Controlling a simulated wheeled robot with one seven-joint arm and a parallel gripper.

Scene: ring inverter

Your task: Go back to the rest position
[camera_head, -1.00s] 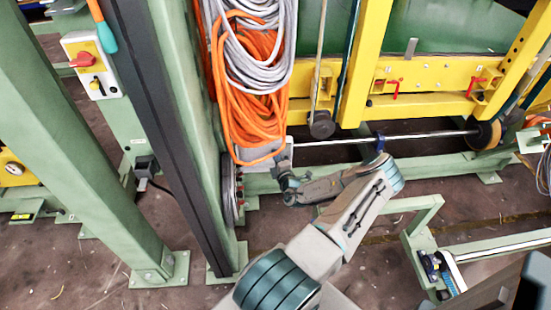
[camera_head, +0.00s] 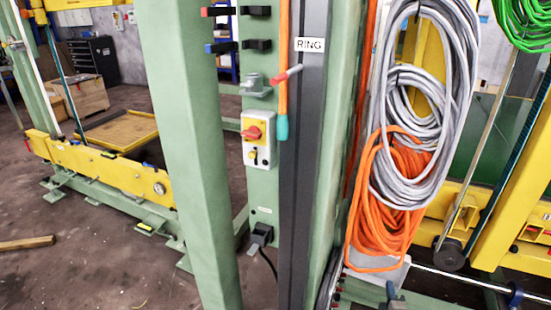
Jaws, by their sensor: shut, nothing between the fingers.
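Only a small tip of my gripper (camera_head: 392,293) shows at the bottom edge of the head view. It is just in front of and below the light grey box (camera_head: 375,269) under the hanging cables. It is shut and holds nothing. The rest of my arm is out of the frame.
Orange cable (camera_head: 372,237) and grey cable coils (camera_head: 458,100) hang right of the green post marked RING (camera_head: 310,45). A red-and-yellow switch box (camera_head: 258,138) is left of it. A green column (camera_head: 187,150) stands nearer. Open floor (camera_head: 80,265) lies at left, with a wooden plank (camera_head: 27,243).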

